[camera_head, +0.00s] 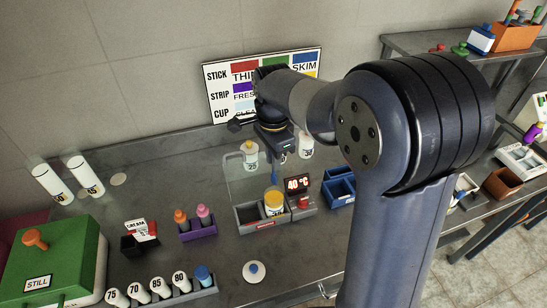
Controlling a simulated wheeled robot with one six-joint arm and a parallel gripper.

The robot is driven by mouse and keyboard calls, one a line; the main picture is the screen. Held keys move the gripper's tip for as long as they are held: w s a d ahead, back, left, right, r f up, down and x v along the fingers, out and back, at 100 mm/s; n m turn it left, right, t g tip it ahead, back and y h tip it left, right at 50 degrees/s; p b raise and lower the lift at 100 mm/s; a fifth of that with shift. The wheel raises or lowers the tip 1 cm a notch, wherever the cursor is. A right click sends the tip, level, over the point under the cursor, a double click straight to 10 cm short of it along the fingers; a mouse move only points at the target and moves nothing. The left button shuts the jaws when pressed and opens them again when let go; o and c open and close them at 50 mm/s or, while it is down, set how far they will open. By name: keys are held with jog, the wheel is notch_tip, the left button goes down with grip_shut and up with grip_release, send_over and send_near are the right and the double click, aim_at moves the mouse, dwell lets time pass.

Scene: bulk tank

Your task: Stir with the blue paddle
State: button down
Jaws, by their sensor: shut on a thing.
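My gripper (274,151) is above the middle of the bench, pointing down. It is shut on the blue paddle (274,178), whose thin blue shaft shows below the jaws. The paddle's lower end is just above or inside a yellow-topped cup (274,208); I cannot tell which. The cup stands in a grey holder (248,221), next to a red display reading 40 °C (298,185). The jaws themselves are small and partly hidden by the arm.
A purple rack (199,231) with orange and pink pieces is to the left. Blue bins (338,187) stand to the right. A green box (50,262) is far left.

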dwell(0.3)
notch_tip(320, 180, down, 12)
jog(key=b, duration=0.7)
jog(key=shift+r, duration=0.25)
dwell(0.6)
jog(key=shift+a, duration=0.15)
dwell(0.5)
